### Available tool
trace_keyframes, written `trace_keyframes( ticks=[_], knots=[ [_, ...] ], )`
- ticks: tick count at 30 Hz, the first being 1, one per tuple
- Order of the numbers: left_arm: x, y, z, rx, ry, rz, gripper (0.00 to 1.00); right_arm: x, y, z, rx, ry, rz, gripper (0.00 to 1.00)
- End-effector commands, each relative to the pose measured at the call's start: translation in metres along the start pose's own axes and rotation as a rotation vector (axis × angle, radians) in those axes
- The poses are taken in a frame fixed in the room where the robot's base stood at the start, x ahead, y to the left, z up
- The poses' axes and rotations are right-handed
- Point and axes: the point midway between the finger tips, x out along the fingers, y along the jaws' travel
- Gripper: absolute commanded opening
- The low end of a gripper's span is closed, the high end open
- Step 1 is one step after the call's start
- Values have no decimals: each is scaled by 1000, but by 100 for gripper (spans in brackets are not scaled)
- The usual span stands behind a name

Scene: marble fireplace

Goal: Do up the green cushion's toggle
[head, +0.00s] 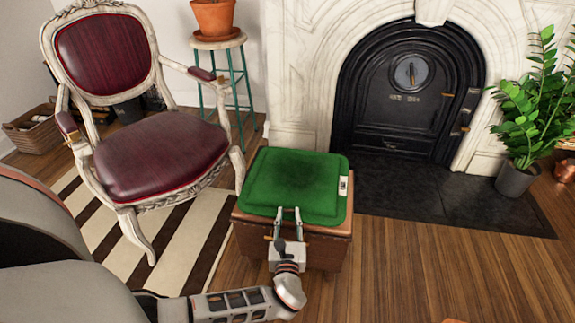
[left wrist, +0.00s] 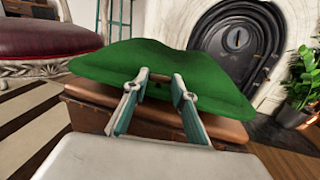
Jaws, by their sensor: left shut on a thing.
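The green cushion (head: 293,178) lies on a brown leather-topped stool or box (head: 328,240) in front of the fireplace. A small white tag with dark marks (head: 343,186) sits at its right edge. My right gripper is not in view.
A red-upholstered armchair (head: 158,155) stands left on a striped rug (head: 95,208). Behind are a teal-legged plant stand (head: 218,41) and the marble fireplace (head: 300,75). A potted plant (head: 515,178) stands right.

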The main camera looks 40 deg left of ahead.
Motion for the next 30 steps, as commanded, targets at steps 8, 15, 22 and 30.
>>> trace_keyframes(
  ticks=[8, 15, 22, 30],
  knots=[
    [-1, -5, -3, 0, 3, 176, 5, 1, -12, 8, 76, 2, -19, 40],
    [0, -5, 0, 1, 1, 221, 5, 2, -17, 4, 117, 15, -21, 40],
    [0, -5, 0, 1, 1, 220, 5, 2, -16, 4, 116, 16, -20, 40],
    [0, -5, 0, 1, 1, 219, 43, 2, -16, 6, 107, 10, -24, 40]
  ],
)
